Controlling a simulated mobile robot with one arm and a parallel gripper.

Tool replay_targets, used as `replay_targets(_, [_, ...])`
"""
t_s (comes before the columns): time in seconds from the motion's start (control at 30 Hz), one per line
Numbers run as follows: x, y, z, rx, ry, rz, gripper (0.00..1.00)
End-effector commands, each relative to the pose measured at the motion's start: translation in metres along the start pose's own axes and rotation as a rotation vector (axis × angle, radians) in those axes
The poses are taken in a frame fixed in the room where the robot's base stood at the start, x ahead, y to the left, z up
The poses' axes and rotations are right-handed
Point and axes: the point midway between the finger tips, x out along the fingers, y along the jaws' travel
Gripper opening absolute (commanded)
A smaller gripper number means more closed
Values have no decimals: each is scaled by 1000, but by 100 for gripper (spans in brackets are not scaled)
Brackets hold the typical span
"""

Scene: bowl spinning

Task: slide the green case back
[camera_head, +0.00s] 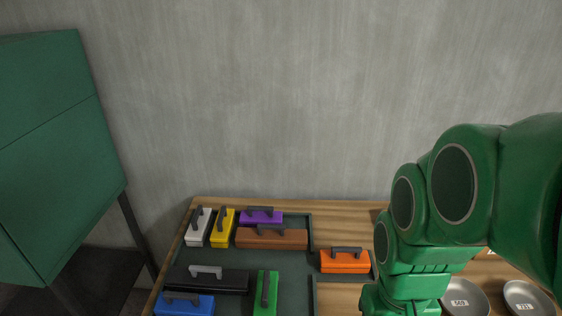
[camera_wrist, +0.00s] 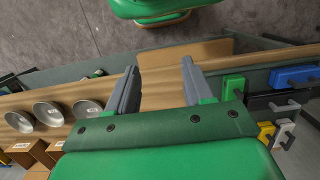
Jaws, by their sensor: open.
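The green case (camera_head: 265,293) has a dark grey handle on top and lies in the dark tray (camera_head: 285,265), near the bottom edge of the head view, right of the blue case. In the wrist view the green case (camera_wrist: 232,88) is right of my gripper, clear of the fingers. My gripper (camera_wrist: 160,78) is open and empty, with its two grey fingers apart over the wooden table. The head view shows my green arm at the right, but not the fingers.
The tray holds blue (camera_head: 184,304), black (camera_head: 206,280), white (camera_head: 198,227), yellow (camera_head: 222,228), purple (camera_head: 261,216), brown (camera_head: 271,238) and orange (camera_head: 344,261) cases. Metal bowls (camera_head: 465,298) stand at the right. A green cabinet (camera_head: 60,150) stands left.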

Motion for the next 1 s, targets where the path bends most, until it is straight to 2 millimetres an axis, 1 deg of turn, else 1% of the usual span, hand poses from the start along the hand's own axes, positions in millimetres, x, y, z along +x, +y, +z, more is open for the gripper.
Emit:
replay_targets(0.17, [0, -12, -32, -1, 12, 3, 51])
replay_targets(0.3, [1, -27, -64, 0, 32, 6, 51])
replay_targets(0.47, [7, -47, -98, 4, 50, 8, 51])
replay_targets(0.67, [16, -78, -139, 4, 74, 11, 51])
replay_targets(0.8, [26, -102, -166, 4, 92, 9, 51])
replay_targets(1.0, [44, -141, -200, 2, 116, 8, 51])
